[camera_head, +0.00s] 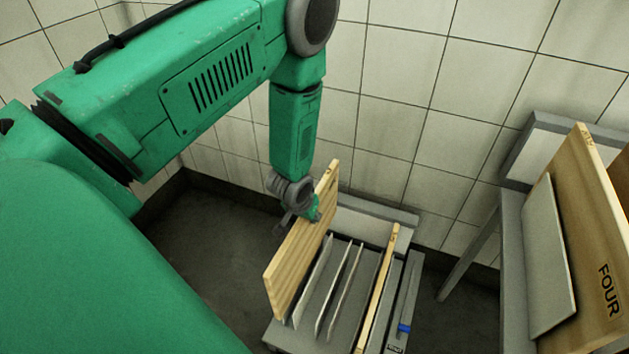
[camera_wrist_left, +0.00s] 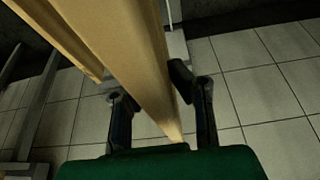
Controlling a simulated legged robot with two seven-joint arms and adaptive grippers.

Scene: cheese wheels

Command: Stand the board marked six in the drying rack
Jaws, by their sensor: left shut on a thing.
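A pale wooden board (camera_head: 300,250) stands on edge at the left side of the drying rack (camera_head: 286,336). My left gripper (camera_head: 308,207) is shut on the board's upper part. In the left wrist view the board (camera_wrist_left: 140,60) runs between the two dark fingers of the gripper (camera_wrist_left: 157,100). No number shows on the face of the held board that I see, so I cannot tell its marking. The board's lower edge is beside the leftmost thin divider; whether it rests on the rack's base is unclear. My right gripper is out of view.
Another wooden board (camera_head: 378,290) stands in the rack on the right, past several thin grey dividers (camera_head: 340,290). A blue piece (camera_head: 404,328) sits at the rack's right side. At the far right, a board marked FOUR (camera_head: 590,220) stands on a grey stand (camera_head: 513,260). Tiled walls are behind.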

